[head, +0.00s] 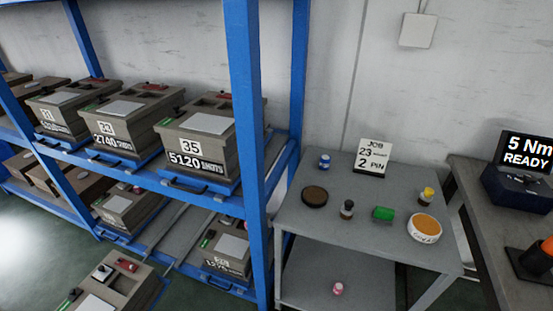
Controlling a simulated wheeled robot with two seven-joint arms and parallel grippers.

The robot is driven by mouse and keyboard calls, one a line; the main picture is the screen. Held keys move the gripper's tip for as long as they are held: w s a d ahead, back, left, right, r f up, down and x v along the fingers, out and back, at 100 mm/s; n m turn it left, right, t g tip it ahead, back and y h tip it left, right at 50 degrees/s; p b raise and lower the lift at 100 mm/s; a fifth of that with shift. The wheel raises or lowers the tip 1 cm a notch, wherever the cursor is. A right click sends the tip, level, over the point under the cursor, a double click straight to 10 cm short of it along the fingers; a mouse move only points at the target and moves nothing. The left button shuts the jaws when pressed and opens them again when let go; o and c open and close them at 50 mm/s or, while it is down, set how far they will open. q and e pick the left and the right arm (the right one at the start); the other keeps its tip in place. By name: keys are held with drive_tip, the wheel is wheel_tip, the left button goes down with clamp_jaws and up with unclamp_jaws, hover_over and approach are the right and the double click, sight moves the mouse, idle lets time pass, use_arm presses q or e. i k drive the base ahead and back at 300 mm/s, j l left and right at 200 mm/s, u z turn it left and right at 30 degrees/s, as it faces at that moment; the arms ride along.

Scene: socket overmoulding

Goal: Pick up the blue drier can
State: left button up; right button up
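A small blue can (324,161) with a pale band stands upright at the back left of the grey table (300,218), close to the wall. Its label is too small to read. No other blue can shows on this table. Neither of my grippers is in the head view.
On the table are a brown disc (314,195), a dark bottle (347,209), a green cylinder (383,214), a yellow-topped can (426,195), an orange-filled bowl (424,228) and a job card (372,160). A blue rack post (246,150) stands at left. A pink can (338,288) sits below.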

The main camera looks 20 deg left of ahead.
sight(325, 160)
drive_tip(key=u, duration=0.25)
drive_tip(key=i+j+z, duration=0.1)
drive_tip(key=z, duration=0.3)
drive_tip(key=i+j+z, duration=0.15)
drive_tip(key=z, duration=0.2)
drive_tip(key=i+j+z, duration=0.15)
drive_tip(key=z, duration=0.25)
drive_tip(key=i+j+z, duration=0.1)
drive_tip(key=j+z, duration=0.25)
drive_tip(key=l, duration=0.1)
